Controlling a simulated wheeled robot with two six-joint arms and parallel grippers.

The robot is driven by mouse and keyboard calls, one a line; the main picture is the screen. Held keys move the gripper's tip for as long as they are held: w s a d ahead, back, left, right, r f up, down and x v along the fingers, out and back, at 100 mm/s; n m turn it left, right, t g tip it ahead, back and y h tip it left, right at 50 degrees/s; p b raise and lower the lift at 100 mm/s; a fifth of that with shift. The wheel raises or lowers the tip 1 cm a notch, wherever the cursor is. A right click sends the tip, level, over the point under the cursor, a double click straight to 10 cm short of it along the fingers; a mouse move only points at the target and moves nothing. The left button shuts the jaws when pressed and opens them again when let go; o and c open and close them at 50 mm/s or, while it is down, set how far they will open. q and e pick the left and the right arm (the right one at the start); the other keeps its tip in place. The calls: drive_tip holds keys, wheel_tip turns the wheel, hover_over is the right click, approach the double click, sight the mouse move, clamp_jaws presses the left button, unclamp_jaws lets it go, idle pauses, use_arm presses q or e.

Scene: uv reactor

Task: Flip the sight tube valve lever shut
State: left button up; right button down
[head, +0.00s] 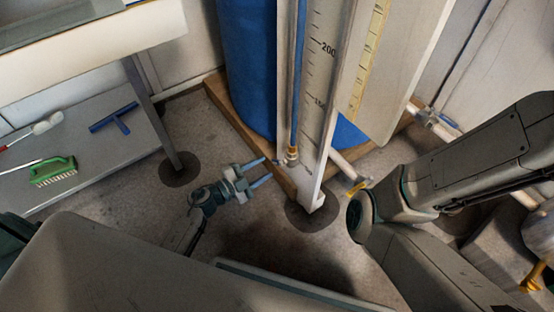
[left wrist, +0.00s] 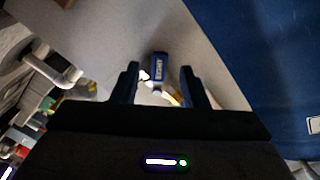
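The sight tube (head: 297,80) runs down beside a scale board (head: 318,100) in front of a blue tank, with a brass fitting (head: 292,153) at its foot. In the left wrist view a small blue lever-like piece with white lettering (left wrist: 159,68) shows between the fingertips, with a brassy part (left wrist: 175,97) near it. My left gripper (head: 263,172) is open, its fingers pointing at the foot of the tube; it also shows in the left wrist view (left wrist: 160,85). I cannot tell whether a finger touches the lever. My right gripper is out of view.
The blue tank (head: 248,70) stands on a wooden base (head: 228,108). A pipe with a yellow handle (head: 358,187) lies right of the board. At left, a shelf (head: 105,150) holds a green brush (head: 53,171) and a blue squeegee (head: 113,118); a table leg (head: 155,120) stands nearby.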

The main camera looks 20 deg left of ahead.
sight(273, 162)
use_arm(q)
drive_tip(key=b+x, duration=0.1)
drive_tip(key=x, duration=0.4)
drive_tip(key=shift+w+d, duration=0.25)
clamp_jaws()
